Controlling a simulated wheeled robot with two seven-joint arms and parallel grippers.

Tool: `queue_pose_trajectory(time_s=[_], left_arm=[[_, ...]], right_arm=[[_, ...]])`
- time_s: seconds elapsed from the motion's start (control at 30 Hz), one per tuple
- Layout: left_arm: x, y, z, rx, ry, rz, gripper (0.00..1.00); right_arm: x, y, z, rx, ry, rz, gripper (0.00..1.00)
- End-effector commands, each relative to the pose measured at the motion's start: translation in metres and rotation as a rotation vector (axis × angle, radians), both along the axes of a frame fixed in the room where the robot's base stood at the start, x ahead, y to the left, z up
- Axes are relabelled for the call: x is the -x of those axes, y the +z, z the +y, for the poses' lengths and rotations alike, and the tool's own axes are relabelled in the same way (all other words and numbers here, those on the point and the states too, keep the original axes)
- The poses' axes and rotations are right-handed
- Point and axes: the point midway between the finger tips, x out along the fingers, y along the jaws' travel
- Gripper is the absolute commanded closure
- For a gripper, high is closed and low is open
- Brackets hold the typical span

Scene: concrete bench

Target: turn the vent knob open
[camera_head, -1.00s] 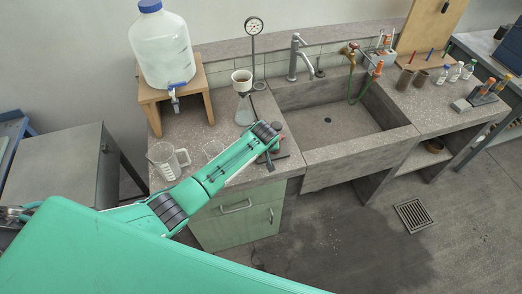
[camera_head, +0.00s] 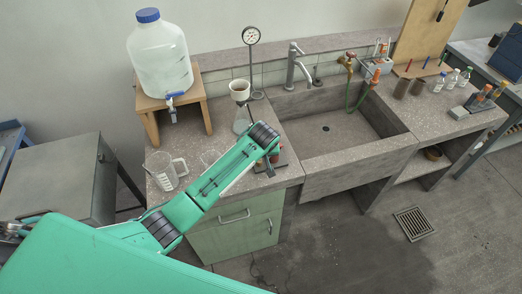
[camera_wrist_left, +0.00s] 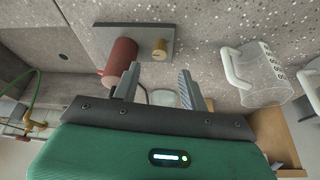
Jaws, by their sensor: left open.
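A dark plate (camera_wrist_left: 126,38) on the speckled counter carries a red cylinder (camera_wrist_left: 121,56) and a small brass knob (camera_wrist_left: 160,49), which looks like the vent knob. My left gripper (camera_wrist_left: 158,84) is open and empty, its two fingers apart and pointing toward the plate. The knob lies beyond the fingertips, roughly between their lines; the left finger overlaps the red cylinder's edge in the picture, and contact cannot be told. In the head view my left gripper (camera_head: 270,162) is over the counter left of the sink and hides most of the plate and the knob.
A glass jug (camera_head: 163,170) and another glass vessel stand left of my arm. A flask with a funnel (camera_head: 240,90) and a gauge stand (camera_head: 251,37) are behind it. The sink (camera_head: 335,130) lies right. A large water bottle (camera_head: 160,55) sits on a wooden stand.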

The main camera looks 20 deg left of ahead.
Motion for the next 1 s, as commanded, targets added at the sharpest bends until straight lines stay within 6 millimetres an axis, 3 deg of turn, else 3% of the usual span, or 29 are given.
queue_pose_trajectory(time_s=[0.2, 0.4, 1.0], left_arm=[[0.014, 0.037, -0.008, 0.003, -0.002, -0.005, 0.57], [0.023, 0.062, -0.011, 0.002, 0.000, -0.003, 0.57], [0.026, 0.070, -0.012, 0.000, 0.000, -0.001, 0.57]], right_arm=[[0.000, -0.010, 0.000, 0.000, 0.000, 0.000, 1.00], [0.000, -0.015, 0.000, 0.000, 0.000, 0.000, 1.00], [0.000, -0.015, 0.000, 0.000, 0.000, 0.000, 1.00]])
